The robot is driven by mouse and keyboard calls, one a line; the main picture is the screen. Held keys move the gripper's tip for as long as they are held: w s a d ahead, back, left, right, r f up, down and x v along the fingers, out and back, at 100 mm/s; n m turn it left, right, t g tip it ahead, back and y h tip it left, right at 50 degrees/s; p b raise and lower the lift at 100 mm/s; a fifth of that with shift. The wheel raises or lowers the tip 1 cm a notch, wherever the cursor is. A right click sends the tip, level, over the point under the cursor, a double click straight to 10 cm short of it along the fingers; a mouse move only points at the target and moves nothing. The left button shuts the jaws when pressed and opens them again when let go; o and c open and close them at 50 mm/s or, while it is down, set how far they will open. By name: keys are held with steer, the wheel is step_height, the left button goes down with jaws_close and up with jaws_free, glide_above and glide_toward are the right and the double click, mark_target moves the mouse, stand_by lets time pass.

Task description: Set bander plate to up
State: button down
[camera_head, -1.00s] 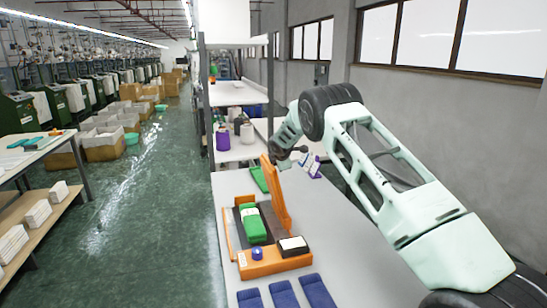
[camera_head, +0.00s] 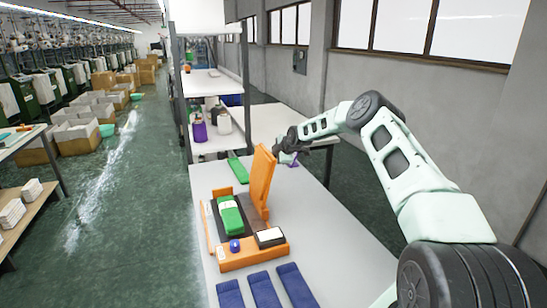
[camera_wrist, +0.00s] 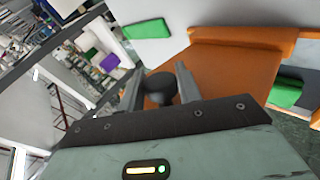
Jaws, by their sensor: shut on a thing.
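The orange bander plate (camera_head: 262,178) stands raised, close to upright, along the right side of the orange bander on the table. A green folded item with a pale band (camera_head: 230,214) lies in the bander's dark bed. My gripper (camera_head: 280,147) is at the upper right edge of the plate, partly hidden. In the wrist view the plate (camera_wrist: 232,68) fills the upper right. There my gripper (camera_wrist: 160,88) is shut on a round black knob (camera_wrist: 160,84) beside the plate. The green item also shows at the right (camera_wrist: 285,92).
Several blue folded items (camera_head: 264,290) lie at the table's front. A green item (camera_head: 238,170) lies behind the bander. A shelf rack (camera_head: 213,83) with purple and grey cones stands at the back. A wall with windows runs along the right.

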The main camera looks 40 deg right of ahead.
steer(key=shift+d, duration=0.25)
steer(key=c, duration=1)
jaws_free()
steer(key=shift+f, duration=0.1)
steer(key=shift+s+r, duration=0.2)
steer(key=shift+s, duration=0.05)
steer(key=shift+b+v, duration=2.95)
steer(key=shift+v, duration=5.45)
steer(key=shift+r, duration=0.1)
steer(key=shift+a, duration=0.15)
